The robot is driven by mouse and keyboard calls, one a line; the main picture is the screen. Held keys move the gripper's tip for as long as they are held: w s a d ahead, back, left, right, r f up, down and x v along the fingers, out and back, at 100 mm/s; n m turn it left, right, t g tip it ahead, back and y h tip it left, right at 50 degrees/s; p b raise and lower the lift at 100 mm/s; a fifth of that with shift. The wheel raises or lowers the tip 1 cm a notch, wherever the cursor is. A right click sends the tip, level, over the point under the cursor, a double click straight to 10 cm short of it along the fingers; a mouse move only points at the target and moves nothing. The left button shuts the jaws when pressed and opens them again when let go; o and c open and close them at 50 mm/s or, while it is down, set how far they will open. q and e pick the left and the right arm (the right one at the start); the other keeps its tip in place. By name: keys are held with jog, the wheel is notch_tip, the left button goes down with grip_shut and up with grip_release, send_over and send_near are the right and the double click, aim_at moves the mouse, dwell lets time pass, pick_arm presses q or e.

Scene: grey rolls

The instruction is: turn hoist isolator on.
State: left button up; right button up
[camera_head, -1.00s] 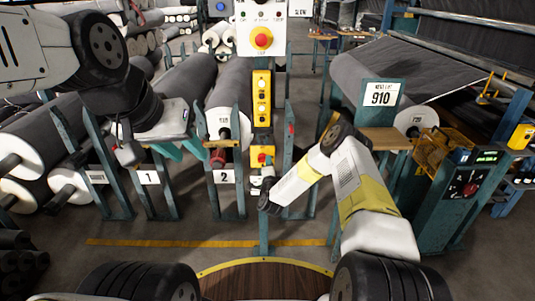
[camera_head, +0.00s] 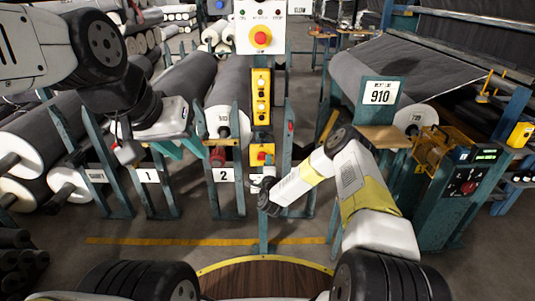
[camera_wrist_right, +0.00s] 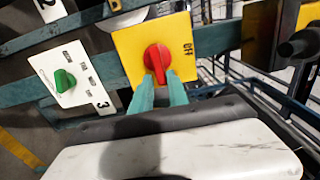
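The isolator is a yellow box (camera_head: 256,160) with a red rotary knob, low on the central post in the head view. In the right wrist view the yellow box (camera_wrist_right: 126,44) fills the upper middle, and its red knob (camera_wrist_right: 156,58) has its handle pointing down in the picture. My right gripper (camera_wrist_right: 160,82) has its two teal fingertips on either side of the handle's lower end, with a gap between them. I cannot tell whether they touch it. My left gripper (camera_head: 180,150) is away to the left, its teal fingers apart and empty.
A white plate with a green knob (camera_wrist_right: 65,81) is beside the yellow box in the wrist view. Above on the post are a yellow button box (camera_head: 261,97) and a white panel with a red stop button (camera_head: 261,39). Grey rolls (camera_head: 230,85) on teal racks stand behind.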

jog(key=shift+o, duration=0.9)
jog(key=s, duration=0.7)
jog(key=shift+s, duration=0.4)
